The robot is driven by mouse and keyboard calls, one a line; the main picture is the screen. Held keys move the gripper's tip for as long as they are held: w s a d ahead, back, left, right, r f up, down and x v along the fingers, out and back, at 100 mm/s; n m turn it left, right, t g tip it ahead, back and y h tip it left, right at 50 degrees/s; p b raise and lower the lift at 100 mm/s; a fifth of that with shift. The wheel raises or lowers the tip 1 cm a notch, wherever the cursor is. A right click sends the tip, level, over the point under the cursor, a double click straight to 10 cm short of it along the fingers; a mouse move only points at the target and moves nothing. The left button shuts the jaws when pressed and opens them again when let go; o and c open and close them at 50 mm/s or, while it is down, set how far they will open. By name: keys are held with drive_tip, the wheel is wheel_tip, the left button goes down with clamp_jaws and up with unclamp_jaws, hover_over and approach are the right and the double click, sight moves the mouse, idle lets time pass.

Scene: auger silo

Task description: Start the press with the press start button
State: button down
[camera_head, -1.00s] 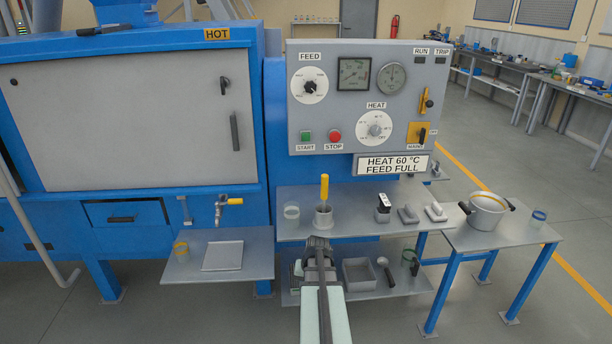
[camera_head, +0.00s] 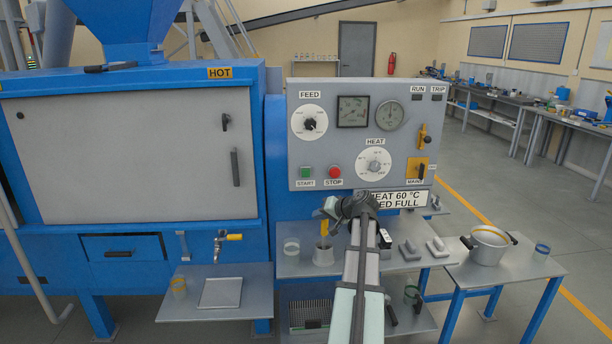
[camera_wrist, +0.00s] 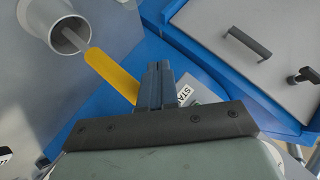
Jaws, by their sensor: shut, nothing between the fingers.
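The green start button (camera_head: 306,172) sits on the grey control panel (camera_head: 335,95), above a START label and left of the red stop button (camera_head: 334,172). My gripper (camera_head: 335,206) is below the panel's lower edge, lower and right of the start button in the head view. In the wrist view my gripper (camera_wrist: 158,68) has its fingers together with nothing between them. Part of the START label (camera_wrist: 184,93) shows beside the fingers there; the button itself is mostly hidden behind my gripper.
A yellow-handled tool (camera_wrist: 112,76) stands in a metal cup (camera_wrist: 58,26) close to my fingers. A pot (camera_head: 488,244) stands on the right table. The hot door (camera_head: 130,150) is at left.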

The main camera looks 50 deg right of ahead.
sight(306, 173)
drive_tip(key=w+r+n+t, duration=0.3)
drive_tip(key=w+r+t, duration=0.1)
drive_tip(key=r, duration=0.4)
drive_tip(key=shift+d+n+t+y, duration=0.3)
drive_tip(key=shift+d+n+y, duration=0.1)
drive_tip(key=shift+d, duration=0.05)
drive_tip(key=shift+d+f, duration=0.1)
drive_tip(key=w+d, duration=0.6)
idle(0.4)
drive_tip(key=shift+w+d, duration=0.2)
idle(1.9)
drive_tip(key=shift+w+d, duration=0.1)
drive_tip(key=shift+w, duration=0.05)
